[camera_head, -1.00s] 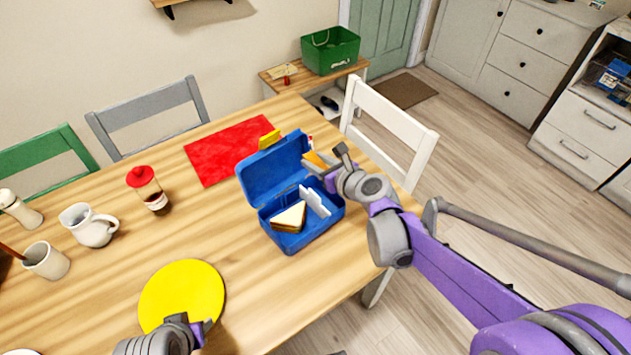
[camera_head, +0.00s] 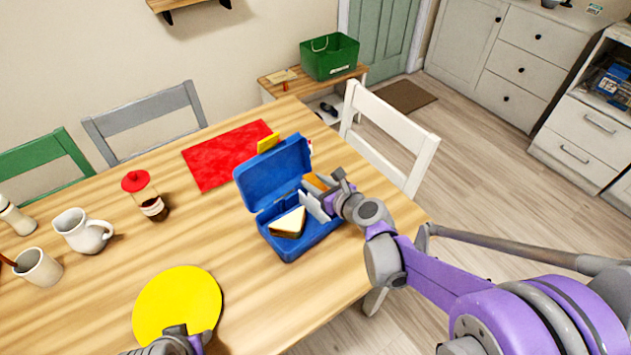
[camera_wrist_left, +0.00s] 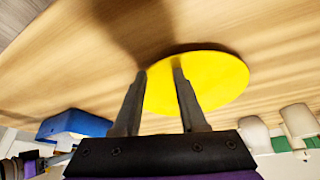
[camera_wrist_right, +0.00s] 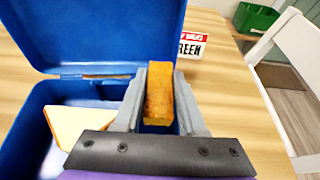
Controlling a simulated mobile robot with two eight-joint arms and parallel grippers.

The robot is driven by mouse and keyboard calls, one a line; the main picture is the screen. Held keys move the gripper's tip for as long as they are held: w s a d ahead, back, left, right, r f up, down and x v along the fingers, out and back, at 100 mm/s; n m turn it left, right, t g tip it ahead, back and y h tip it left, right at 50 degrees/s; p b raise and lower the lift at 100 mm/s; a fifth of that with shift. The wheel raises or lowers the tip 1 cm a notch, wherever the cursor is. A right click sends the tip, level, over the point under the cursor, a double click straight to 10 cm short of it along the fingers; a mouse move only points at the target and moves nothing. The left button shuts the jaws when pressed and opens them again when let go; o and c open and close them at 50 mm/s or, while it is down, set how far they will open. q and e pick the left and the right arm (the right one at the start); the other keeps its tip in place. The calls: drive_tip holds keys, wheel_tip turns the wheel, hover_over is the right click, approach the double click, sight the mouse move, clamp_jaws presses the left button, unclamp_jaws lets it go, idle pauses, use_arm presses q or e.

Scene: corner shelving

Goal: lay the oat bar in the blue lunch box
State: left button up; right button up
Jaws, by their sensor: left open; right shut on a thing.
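The blue lunch box (camera_head: 288,245) stands open on the table, its lid (camera_head: 270,172) raised at the back. A sandwich half (camera_head: 289,222) lies inside at the left. My right gripper (camera_wrist_right: 160,98) is shut on the oat bar (camera_wrist_right: 158,92), an orange-brown block. In the head view the oat bar (camera_head: 314,183) is at the right side of the box opening; whether it touches the box floor is hidden. My left gripper (camera_wrist_left: 159,75) is open and empty over the yellow round mat (camera_wrist_left: 215,82); it also shows at the bottom of the head view (camera_head: 190,338).
A red mat (camera_head: 225,155) lies behind the box. A lettered red-and-white item (camera_wrist_right: 193,45) stands just beyond it. A red-lidded jar (camera_head: 150,205), white pitcher (camera_head: 82,232) and mug (camera_head: 38,266) stand left. A white chair (camera_head: 395,125) is at the right edge. Table between mat and box is bare.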

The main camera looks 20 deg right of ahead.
use_arm(q)
drive_tip(key=shift+f, duration=0.2)
use_arm(e)
drive_tip(key=shift+f, duration=0.25)
drive_tip(key=o, duration=0.7)
